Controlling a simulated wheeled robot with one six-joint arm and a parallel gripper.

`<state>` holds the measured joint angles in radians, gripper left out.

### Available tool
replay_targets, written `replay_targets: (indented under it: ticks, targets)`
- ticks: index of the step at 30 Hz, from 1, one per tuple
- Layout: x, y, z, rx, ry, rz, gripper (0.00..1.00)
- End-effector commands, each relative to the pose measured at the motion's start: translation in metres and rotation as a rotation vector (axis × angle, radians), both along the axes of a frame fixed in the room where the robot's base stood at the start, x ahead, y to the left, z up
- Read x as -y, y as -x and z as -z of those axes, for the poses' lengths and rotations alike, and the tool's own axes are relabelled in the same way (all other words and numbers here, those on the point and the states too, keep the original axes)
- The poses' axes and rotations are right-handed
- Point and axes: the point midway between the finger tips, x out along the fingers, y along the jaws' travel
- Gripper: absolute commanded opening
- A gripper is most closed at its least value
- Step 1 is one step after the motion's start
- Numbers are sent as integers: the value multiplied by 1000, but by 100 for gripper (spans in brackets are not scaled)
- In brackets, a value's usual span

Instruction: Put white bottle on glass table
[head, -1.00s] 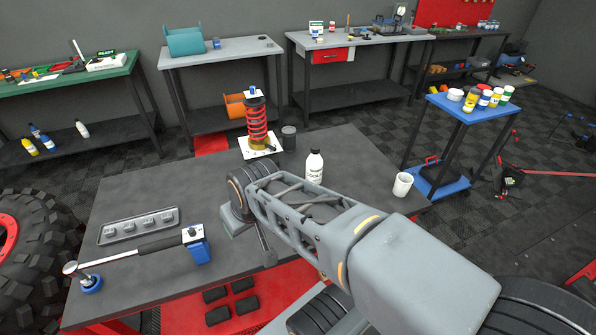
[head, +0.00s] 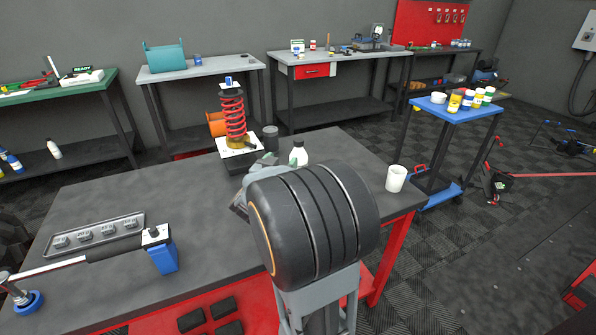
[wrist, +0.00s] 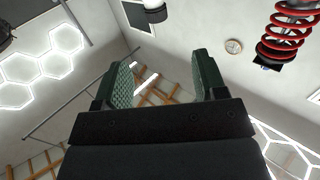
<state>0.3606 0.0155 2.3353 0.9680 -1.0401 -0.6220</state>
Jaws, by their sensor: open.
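The white bottle (head: 299,154) with a dark cap stands upright on the dark-topped work table. My arm hides its lower part in the head view. In the wrist view, which is upside down, a white bottle with a black cap (wrist: 153,5) shows at the top edge, beyond my fingertips and apart from them. My gripper (wrist: 162,62) is open and empty, its green pads spread. In the head view it is mostly hidden behind my wrist. Another white bottle (head: 54,150) stands on the left bench's lower shelf. I cannot make out any glass table.
On the work table (head: 210,200), a red spring (head: 233,115), dark cup (head: 270,138) and white mug (head: 396,178) stand near the bottle. A metal tray (head: 95,235) and long wrench lie left. A blue cart (head: 455,108) holding several small containers stands right.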

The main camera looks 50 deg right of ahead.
Motion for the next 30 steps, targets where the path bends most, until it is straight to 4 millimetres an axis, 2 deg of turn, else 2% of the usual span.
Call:
replay_targets:
  ticks: [9,15,20,30]
  targets:
    - [54,-17,1,-1,10,26,65]
    - [73,-26,1,-1,9,22,65]
    - [79,-29,1,0,10,20,65]
    - [117,-47,1,0,10,20,65]
